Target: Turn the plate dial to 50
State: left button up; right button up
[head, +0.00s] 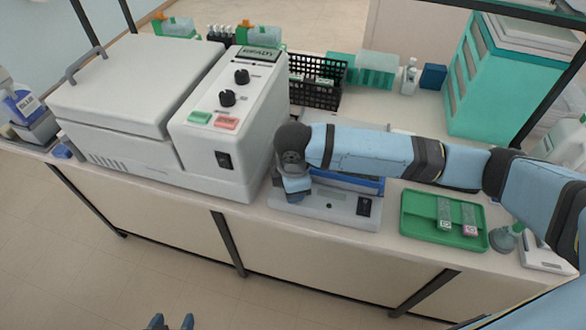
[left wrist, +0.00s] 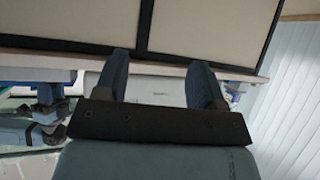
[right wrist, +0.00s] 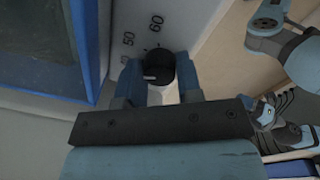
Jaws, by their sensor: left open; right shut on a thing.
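The plate dial (right wrist: 160,72) is a round black knob with a short white mark on its left part in the right wrist view. My right gripper (right wrist: 162,84) is shut on the dial, one finger at each side. In the head view the low grey plate device (head: 330,207) sits at the table's front edge, and my right gripper (head: 294,192) covers its left end and hides the dial. My left gripper (head: 171,323) is open and empty, low over the floor in front of the bench.
A white machine (head: 210,150) with knobs and buttons stands left of the plate device. A green tray (head: 420,230) with slides lies to its right. A black basket (head: 315,95) and teal boxes (head: 376,68) stand behind. My right arm crosses above the device.

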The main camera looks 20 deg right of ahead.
jog(key=m+p, duration=0.1)
jog(key=p, duration=0.1)
jog(key=m+p, duration=0.2)
jog(key=p, duration=0.1)
jog(key=m+p, duration=0.2)
jog(key=p, duration=0.1)
jog(key=shift+s+r, duration=0.1)
jog(key=shift+r, duration=0.15)
jog(key=shift+f+m+p, duration=0.1)
jog(key=shift+m+p, duration=0.9)
jog(key=shift+p, duration=0.1)
jog(key=shift+f+m+p, duration=0.1)
jog(key=shift+m+p, duration=0.2)
jog(key=shift+m, duration=0.1)
pick_arm(q)
notch_tip(320, 180, up, 11)
jog(key=shift+s+a+n+y, duration=0.25)
jog(key=shift+a+n+y, duration=0.05)
jog(key=shift+a, duration=0.1)
pick_arm(e)
jog(key=o, duration=0.7)
pick_arm(q)
jog(key=shift+w+a+r, duration=0.1)
jog(key=shift+w+r, duration=0.25)
jog(key=shift+r, duration=0.05)
pick_arm(e)
jog(key=shift+o, duration=1.2)
